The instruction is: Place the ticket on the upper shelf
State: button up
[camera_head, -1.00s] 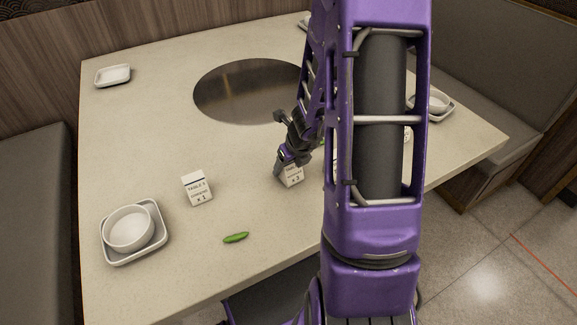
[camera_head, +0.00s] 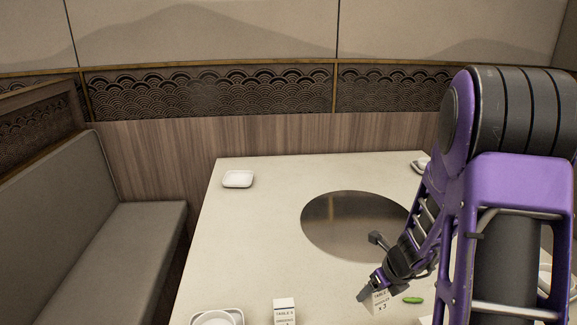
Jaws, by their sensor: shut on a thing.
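My gripper (camera_head: 377,284) is shut on a white ticket (camera_head: 382,303) with dark print, low over the near part of the table. I cannot tell whether the ticket's lower edge touches the tabletop. A second white ticket (camera_head: 285,311) stands upright to the left, cut by the bottom edge of the picture. No upper shelf can be made out in this view.
The pale table (camera_head: 250,235) has a dark round plate (camera_head: 355,225) set in it. A small white dish (camera_head: 238,179) is at the back left, a bowl on a tray (camera_head: 217,319) at the front left. A green pod (camera_head: 412,300) lies right of the held ticket. A bench (camera_head: 110,235) borders the left.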

jog(key=s+a+n+g, duration=0.1)
jog(key=a+n+g, duration=0.3)
jog(key=n, duration=1.2)
jog(key=a+n+g+h, duration=0.1)
jog(key=a+n+g, duration=0.4)
jog(key=n, duration=1)
jog(key=shift+s+a+r+n+h, duration=0.3)
jog(key=shift+s+a+r+n, duration=0.1)
jog(key=shift+a, duration=0.25)
jog(key=shift+w, duration=0.1)
